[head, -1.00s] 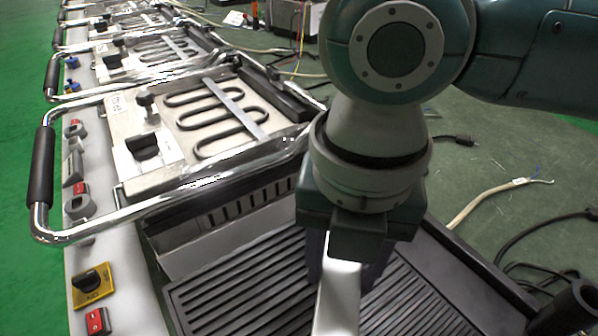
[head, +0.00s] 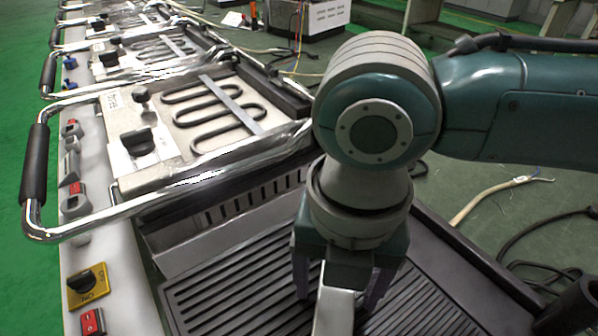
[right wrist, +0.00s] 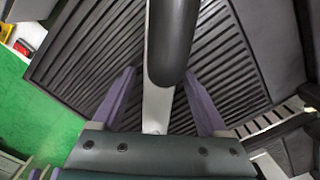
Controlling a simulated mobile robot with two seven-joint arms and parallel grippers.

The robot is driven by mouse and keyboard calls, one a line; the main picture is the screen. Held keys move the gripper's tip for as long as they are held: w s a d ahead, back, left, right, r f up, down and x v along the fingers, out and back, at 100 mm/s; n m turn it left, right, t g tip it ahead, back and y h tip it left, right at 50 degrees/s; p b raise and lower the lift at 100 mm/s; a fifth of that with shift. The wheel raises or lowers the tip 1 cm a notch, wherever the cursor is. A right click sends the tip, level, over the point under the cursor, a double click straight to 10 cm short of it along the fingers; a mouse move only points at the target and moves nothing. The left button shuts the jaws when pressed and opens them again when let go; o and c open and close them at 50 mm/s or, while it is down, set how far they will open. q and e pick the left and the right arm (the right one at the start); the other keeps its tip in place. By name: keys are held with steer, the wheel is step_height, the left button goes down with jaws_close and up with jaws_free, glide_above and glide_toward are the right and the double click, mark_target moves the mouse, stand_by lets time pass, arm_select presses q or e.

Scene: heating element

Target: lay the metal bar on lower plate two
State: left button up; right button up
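A pale, flat metal bar (head: 333,316) runs from my right gripper (head: 340,290) off the bottom edge of the head view. It also shows in the right wrist view (right wrist: 158,108), between the two spread purple fingers, partly hidden by a dark rounded cylinder (right wrist: 172,45). Gaps show beside the bar; contact with the fingers cannot be seen. My right gripper points down over a dark ribbed plate (head: 235,285), which also fills the middle of the right wrist view (right wrist: 90,60). The plate carries no visible number. My left gripper is out of view.
A heater unit with a coil (head: 205,110), a chrome frame and a black handle (head: 34,165) stands behind the plate. More units recede beyond. A loose cable (head: 490,195) lies on the floor at right.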

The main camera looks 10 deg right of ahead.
steer(key=shift+r, duration=0.35)
step_height(320, 180, up, 12)
steer(key=p, duration=0.3)
steer(key=s+a+f+m+t+y, duration=0.2)
steer(key=s+a+m+y, duration=0.3)
steer(key=m, duration=0.7)
steer(key=d+m, duration=0.1)
steer(key=m, duration=0.1)
steer(key=d+f+m+t, duration=0.1)
steer(key=m, duration=0.2)
steer(key=d+f+m+h, duration=0.1)
steer(key=m, duration=0.2)
steer(key=shift+s+d, duration=0.2)
steer(key=shift+s, duration=0.15)
steer(key=s+d+m+h, duration=0.1)
steer(key=d+m, duration=0.2)
steer(key=s+d+f+m+h, duration=0.1)
steer(key=s+d+m, duration=0.1)
steer(key=d+m, duration=0.1)
steer(key=s+d+f+m+h, duration=0.1)
steer(key=s+d+m, duration=0.1)
steer(key=d+m, duration=0.1)
steer(key=shift+s+d+t+h, duration=0.15)
steer(key=shift+d+t+h, duration=0.2)
steer(key=shift+d, duration=0.55)
